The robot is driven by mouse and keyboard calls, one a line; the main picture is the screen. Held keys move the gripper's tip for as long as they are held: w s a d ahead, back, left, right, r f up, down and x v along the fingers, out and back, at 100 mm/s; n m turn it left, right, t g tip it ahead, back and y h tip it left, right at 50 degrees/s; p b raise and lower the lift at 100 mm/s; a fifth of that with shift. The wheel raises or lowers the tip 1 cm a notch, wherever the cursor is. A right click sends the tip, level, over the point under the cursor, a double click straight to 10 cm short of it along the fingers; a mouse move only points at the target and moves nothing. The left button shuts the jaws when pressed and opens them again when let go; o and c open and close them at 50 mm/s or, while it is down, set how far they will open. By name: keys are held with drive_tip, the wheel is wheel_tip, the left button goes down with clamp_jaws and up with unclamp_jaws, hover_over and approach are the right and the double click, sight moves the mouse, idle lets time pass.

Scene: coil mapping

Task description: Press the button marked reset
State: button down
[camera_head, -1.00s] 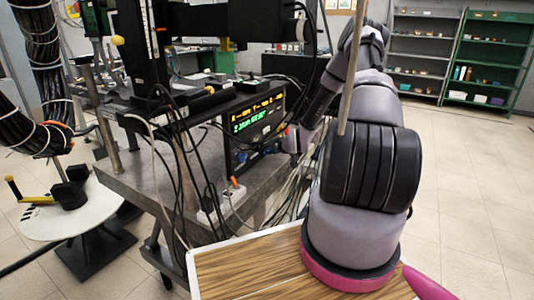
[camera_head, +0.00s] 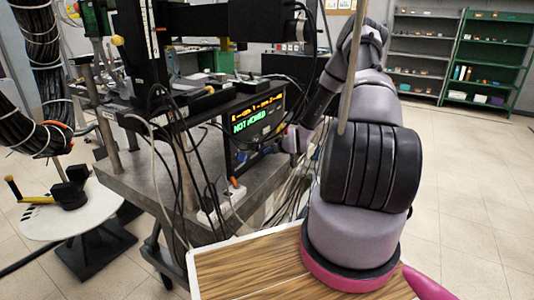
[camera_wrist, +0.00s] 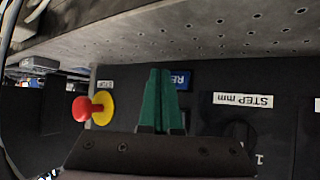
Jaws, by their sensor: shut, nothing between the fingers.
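The control panel (camera_head: 255,120) stands on the bench in the head view. Its display has amber text above green text reading NOT HOMED. In the wrist view the panel is upside down. A blue label (camera_wrist: 181,79) shows the letters RE, with the rest hidden behind my fingers. My gripper (camera_wrist: 156,72) is shut and empty, its green fingers overlapping the left part of this label. The button itself is not clearly seen; I cannot tell whether the fingertips touch it.
A red knob on a yellow disc (camera_wrist: 93,108), beside a small STOP label, is left of my fingers. A STEP mm label (camera_wrist: 243,100) with a dark dial is to the right. A perforated metal surface (camera_wrist: 205,32) fills the top. Cables (camera_head: 180,150) hang before the bench.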

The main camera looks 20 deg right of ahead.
drive_tip(key=shift+s+d, duration=0.35)
drive_tip(key=shift+s, duration=0.1)
drive_tip(key=s+d, duration=0.1)
drive_tip(key=s, duration=0.1)
drive_tip(key=s+d, duration=0.2)
idle(0.5)
drive_tip(key=shift+d, duration=0.1)
idle(0.5)
